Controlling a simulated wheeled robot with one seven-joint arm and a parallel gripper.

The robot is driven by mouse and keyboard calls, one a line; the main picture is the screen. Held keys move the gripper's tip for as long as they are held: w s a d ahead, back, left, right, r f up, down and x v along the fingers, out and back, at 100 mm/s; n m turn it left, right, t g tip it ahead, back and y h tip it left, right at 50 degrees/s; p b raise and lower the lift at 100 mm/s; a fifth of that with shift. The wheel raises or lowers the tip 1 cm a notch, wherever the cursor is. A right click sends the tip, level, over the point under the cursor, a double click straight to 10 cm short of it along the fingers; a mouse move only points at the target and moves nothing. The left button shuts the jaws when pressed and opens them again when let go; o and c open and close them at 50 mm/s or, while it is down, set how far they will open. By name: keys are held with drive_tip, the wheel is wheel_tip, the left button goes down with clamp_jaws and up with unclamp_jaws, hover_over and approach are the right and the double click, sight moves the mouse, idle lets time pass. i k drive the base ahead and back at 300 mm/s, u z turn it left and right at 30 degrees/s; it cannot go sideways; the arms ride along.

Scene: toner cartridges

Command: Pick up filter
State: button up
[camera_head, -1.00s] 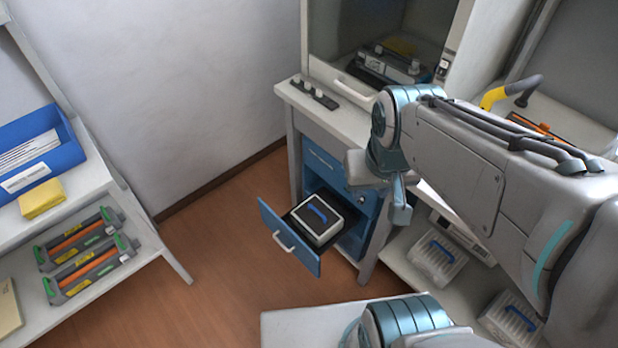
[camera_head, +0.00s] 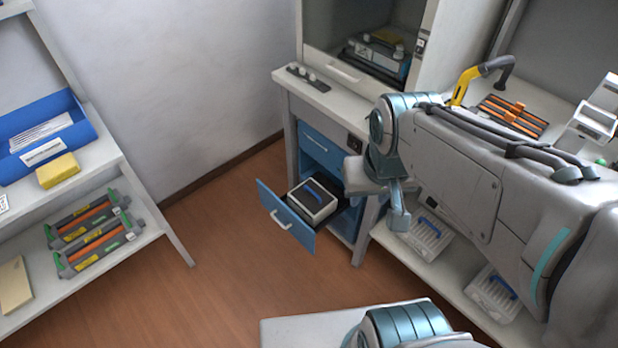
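A white filter-like box with a dark top and blue handle (camera_head: 313,201) sits in the pulled-out blue drawer (camera_head: 287,222) of the cabinet. Two similar pale ribbed boxes with blue handles stand on the low shelf at the right, a nearer one (camera_head: 494,293) and one partly behind my arm (camera_head: 424,236). I cannot tell which of these the task means. My gripper (camera_head: 400,219) hangs at the end of my arm, to the right of the drawer in the picture and apart from the drawer box. Its fingers are seen edge-on, so their opening is unclear.
At left, a shelf unit (camera_head: 163,226) holds a blue bin (camera_head: 83,141), a yellow block (camera_head: 58,170) and grey-orange cartridges (camera_head: 98,247). The white counter (camera_head: 322,95) stands above the drawer. The wooden floor (camera_head: 215,290) between shelf and cabinet is clear.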

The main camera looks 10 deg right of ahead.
sight(311, 200)
drive_tip(key=k, duration=0.8)
drive_tip(key=u, duration=0.7)
drive_tip(key=i, duration=1.75)
drive_tip(key=z, duration=1.1)
drive_tip(key=i, duration=0.3)
drive_tip(key=z, duration=0.2)
